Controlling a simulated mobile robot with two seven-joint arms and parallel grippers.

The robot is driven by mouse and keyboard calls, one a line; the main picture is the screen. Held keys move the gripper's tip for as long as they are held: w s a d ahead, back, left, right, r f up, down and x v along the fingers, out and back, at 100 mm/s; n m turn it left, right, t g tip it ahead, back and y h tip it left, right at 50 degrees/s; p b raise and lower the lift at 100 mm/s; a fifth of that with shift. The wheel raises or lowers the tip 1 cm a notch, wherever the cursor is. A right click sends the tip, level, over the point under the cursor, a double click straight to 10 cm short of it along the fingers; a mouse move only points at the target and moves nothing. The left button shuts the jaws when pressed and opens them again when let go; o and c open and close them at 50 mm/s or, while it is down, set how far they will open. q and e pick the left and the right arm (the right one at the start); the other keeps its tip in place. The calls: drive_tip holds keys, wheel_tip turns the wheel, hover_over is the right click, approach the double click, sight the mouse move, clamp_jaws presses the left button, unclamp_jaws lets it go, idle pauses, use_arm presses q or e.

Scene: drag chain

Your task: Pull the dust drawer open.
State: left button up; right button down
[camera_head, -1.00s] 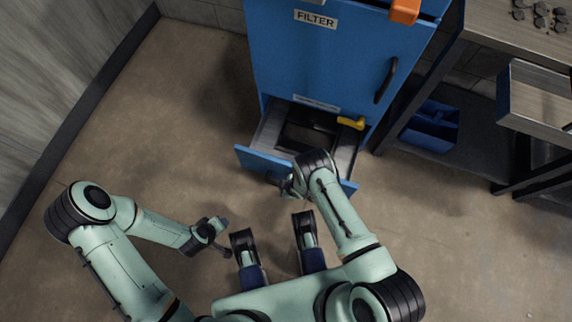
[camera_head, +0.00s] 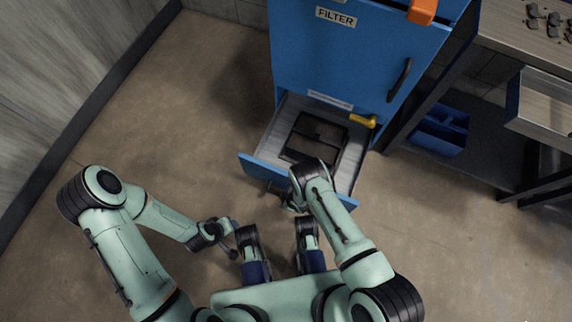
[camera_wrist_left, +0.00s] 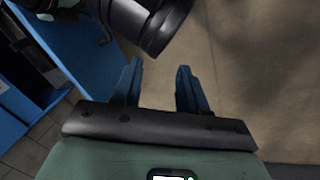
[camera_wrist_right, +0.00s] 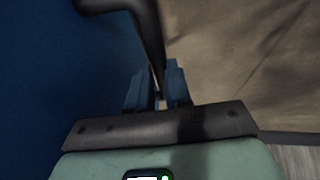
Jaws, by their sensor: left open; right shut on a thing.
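The dust drawer (camera_head: 252,166) stands out from the bottom of the blue cabinet, its inside and a dark frame (camera_head: 313,135) in it showing from above. My right gripper (camera_head: 284,200) is at the drawer's front. In the right wrist view its fingers (camera_wrist_right: 156,76) are shut on a dark bar handle (camera_wrist_right: 150,28) beside a blue panel. In the head view my wrist hides part of the drawer front and the handle. My left gripper (camera_head: 232,238) is open and empty, in front of the drawer to the left; its spread fingers show in the left wrist view (camera_wrist_left: 160,70).
The cabinet (camera_head: 340,55) has a dark door handle (camera_head: 399,80), a yellow lever (camera_head: 362,121) above the drawer and an orange part (camera_head: 422,12). A workbench (camera_head: 525,50) with a blue bin (camera_head: 439,130) below stands right. The floor (camera_head: 160,120) left of the cabinet is clear.

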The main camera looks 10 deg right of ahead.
drive_tip(key=c, duration=1.1)
unclamp_jaws()
drive_tip(key=shift+o, duration=0.2)
use_arm(q)
drive_tip(key=s+d+r+g+h+p, duration=0.1)
drive_tip(key=s+d+r+g+p, duration=0.1)
drive_tip(key=s+r+p, duration=0.3)
drive_tip(key=s+d+r, duration=0.1)
drive_tip(key=s, duration=0.1)
drive_tip(key=shift+s+d+m+g, duration=0.3)
drive_tip(key=shift+s+g, duration=0.05)
drive_tip(key=shift+g, duration=0.05)
use_arm(e)
drive_tip(key=v, duration=1.3)
drive_tip(key=shift+r, duration=0.2)
use_arm(q)
drive_tip(key=shift+r, duration=0.1)
use_arm(e)
drive_tip(key=shift+s, duration=0.1)
